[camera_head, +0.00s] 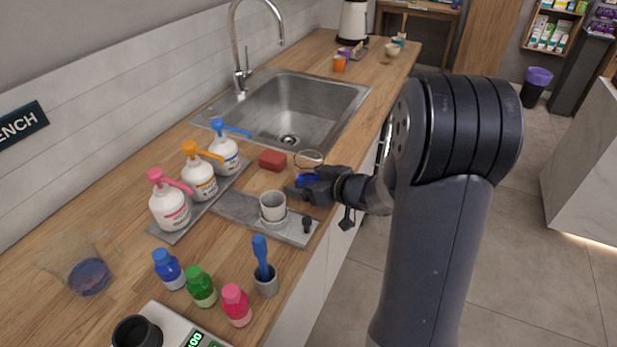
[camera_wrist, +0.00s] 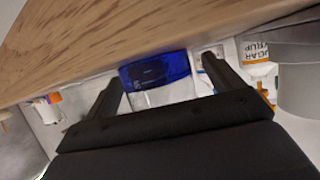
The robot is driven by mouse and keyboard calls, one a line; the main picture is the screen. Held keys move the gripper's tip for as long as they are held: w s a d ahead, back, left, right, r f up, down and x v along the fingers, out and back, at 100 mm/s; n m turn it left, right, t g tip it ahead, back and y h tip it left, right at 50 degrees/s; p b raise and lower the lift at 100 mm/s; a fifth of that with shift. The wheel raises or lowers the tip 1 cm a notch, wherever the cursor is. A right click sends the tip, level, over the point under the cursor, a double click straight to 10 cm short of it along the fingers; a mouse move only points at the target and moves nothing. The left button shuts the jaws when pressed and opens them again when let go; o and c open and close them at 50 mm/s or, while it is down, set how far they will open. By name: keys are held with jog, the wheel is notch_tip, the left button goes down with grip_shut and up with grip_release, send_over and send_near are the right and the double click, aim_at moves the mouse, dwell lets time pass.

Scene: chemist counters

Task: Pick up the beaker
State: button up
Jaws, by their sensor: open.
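A clear glass beaker (camera_head: 308,160) with blue liquid in its bottom stands on the wooden counter, just behind my gripper in the head view. In the wrist view, which is tipped upside down, the beaker (camera_wrist: 160,82) shows between the two fingers, blue band towards the counter. My gripper (camera_head: 298,190) is low at the counter's front part, and hides some of the beaker. The fingers (camera_wrist: 163,74) are open, one on each side of the glass. I cannot tell whether either touches it. A second, larger clear vessel with blue-purple liquid (camera_head: 90,277) stands at the left.
A grey tray (camera_head: 235,207) with a white cup (camera_head: 273,204) lies left of my gripper. A red block (camera_head: 272,160) is near the beaker. Pump bottles (camera_head: 199,180), small coloured bottles (camera_head: 200,288) and a scale (camera_head: 185,330) stand left. The sink (camera_head: 290,105) is behind.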

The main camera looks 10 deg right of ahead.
jog(key=shift+c, duration=0.5)
jog(key=c, duration=1.1)
jog(key=shift+r, duration=0.1)
